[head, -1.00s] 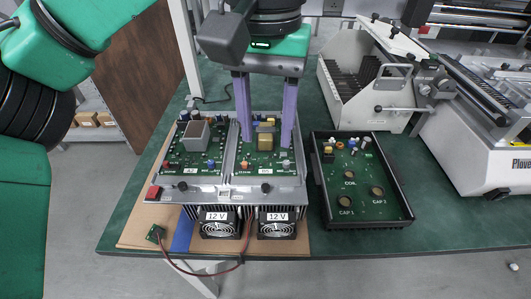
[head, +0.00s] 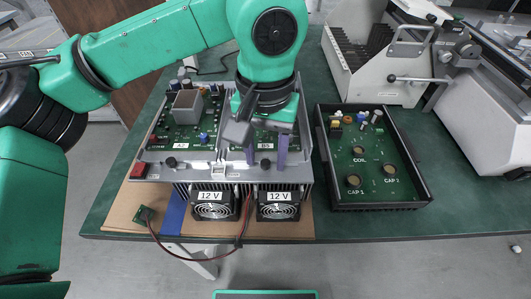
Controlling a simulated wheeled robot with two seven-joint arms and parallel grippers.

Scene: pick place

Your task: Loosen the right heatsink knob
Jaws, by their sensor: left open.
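The heatsink assembly (head: 222,170) holds two green circuit boards with two fans at its front. The right heatsink knob (head: 265,163) is a small black knob on the front ledge, above the right fan. The left knob (head: 170,162) sits on the same ledge. My left gripper (head: 266,160) points down over the front of the right board. Its two purple fingers are apart, one on each side of the right knob in the picture. I cannot tell whether they touch the ledge or the knob. The gripper and arm hide much of the right board. My right gripper is not in view.
A black tray (head: 325,178) with a board marked COIL, CAP 1 and CAP 2 stands right of the heatsink. White machines stand at the back right. A red switch (head: 138,170) and wires lie at the left and front. Green table is free at the front right.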

